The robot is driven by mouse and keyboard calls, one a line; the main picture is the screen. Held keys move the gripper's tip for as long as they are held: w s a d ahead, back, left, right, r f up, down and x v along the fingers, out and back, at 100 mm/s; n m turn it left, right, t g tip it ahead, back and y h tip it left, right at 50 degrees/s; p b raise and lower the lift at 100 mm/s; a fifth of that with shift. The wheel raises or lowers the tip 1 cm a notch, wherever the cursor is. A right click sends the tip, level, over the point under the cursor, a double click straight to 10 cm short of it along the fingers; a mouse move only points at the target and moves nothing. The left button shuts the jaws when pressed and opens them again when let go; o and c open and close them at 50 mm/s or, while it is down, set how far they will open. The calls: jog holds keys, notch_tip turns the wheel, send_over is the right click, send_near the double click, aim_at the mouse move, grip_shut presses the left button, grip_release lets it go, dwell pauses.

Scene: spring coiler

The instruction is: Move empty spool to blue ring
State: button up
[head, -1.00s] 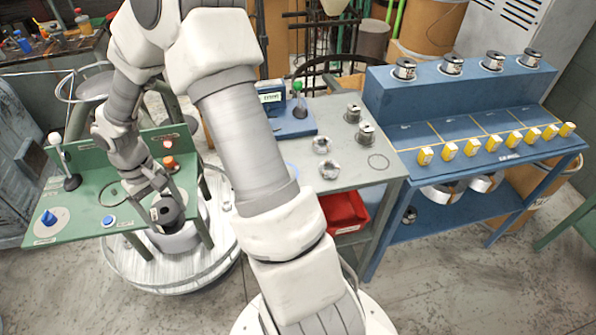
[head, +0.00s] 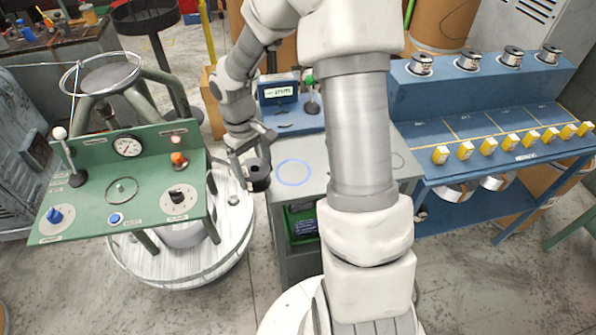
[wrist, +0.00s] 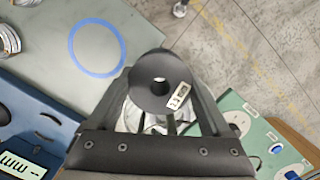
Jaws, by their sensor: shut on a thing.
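My gripper (head: 246,168) is shut on the empty spool (head: 259,178), a black spool with a centre hole. In the wrist view the spool (wrist: 160,82) sits between the fingers, with a small white label on its flange. In the head view it is held at the left edge of the grey table (head: 268,210), left of the blue ring (head: 293,185). The ring is a flat, empty blue circle on the table. In the wrist view the ring (wrist: 71,50) lies up and left of the spool, apart from it in the picture.
A blue gauge with a display (head: 279,92) stands behind the ring. The green control panel (head: 150,199) is to the left, above a round white drum base (head: 185,267). A blue rack (head: 484,90) with several wire spools stands right. My arm hides part of the grey table.

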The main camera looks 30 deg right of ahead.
jog(key=s+d+r+n+t+h+b, duration=0.1)
jog(key=s+d+r+n, duration=0.35)
jog(key=n, duration=0.35)
jog(key=s+d+r+n+t+b, duration=0.1)
jog(key=s+d+r+n, duration=0.2)
jog(key=s+d+n, duration=0.4)
jog(key=shift+n, duration=0.6)
jog(key=w+f, duration=0.2)
jog(key=w, duration=0.2)
jog(key=w+f+b, duration=0.1)
jog(key=w+f, duration=0.1)
jog(key=w, duration=0.2)
jog(key=w+a+f, duration=0.1)
jog(key=w+f, duration=0.1)
jog(key=w, duration=0.2)
jog(key=shift+w+f, duration=0.25)
jog(key=shift+f, duration=0.15)
jog(key=shift+f+b, duration=0.6)
jog(key=shift+f, duration=1.35)
jog(key=shift+f, duration=0.15)
jog(key=o, duration=1.3)
jog(key=shift+c, duration=0.2)
